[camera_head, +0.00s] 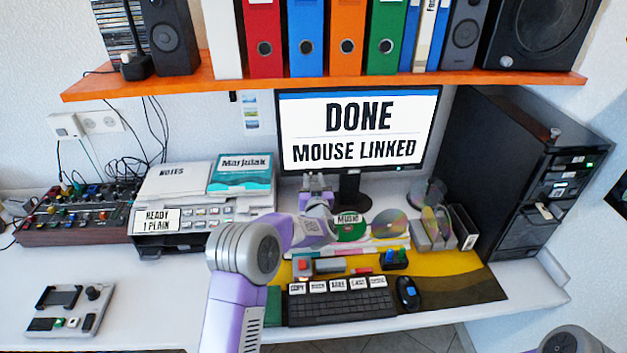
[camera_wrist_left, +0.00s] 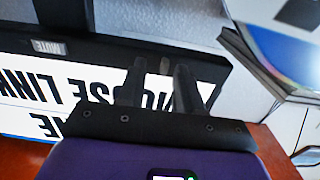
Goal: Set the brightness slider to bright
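The monitor (camera_head: 358,132) stands at the back and its screen reads "DONE MOUSE LINKED". My left gripper (camera_head: 317,182) is raised in front of the monitor's lower edge. In the left wrist view the monitor appears upside down, with a "MUTE" label (camera_wrist_left: 50,47) on its dark lower bezel. There the two dark fingers of my left gripper (camera_wrist_left: 160,82) stand apart with a gap between them. My right gripper is out of view.
A printer (camera_head: 190,222) with papers stands left of the monitor, and a black computer tower (camera_head: 520,170) stands right. A keyboard (camera_head: 340,306) and mouse (camera_head: 408,292) lie in front. An orange shelf (camera_head: 330,88) with binders hangs above.

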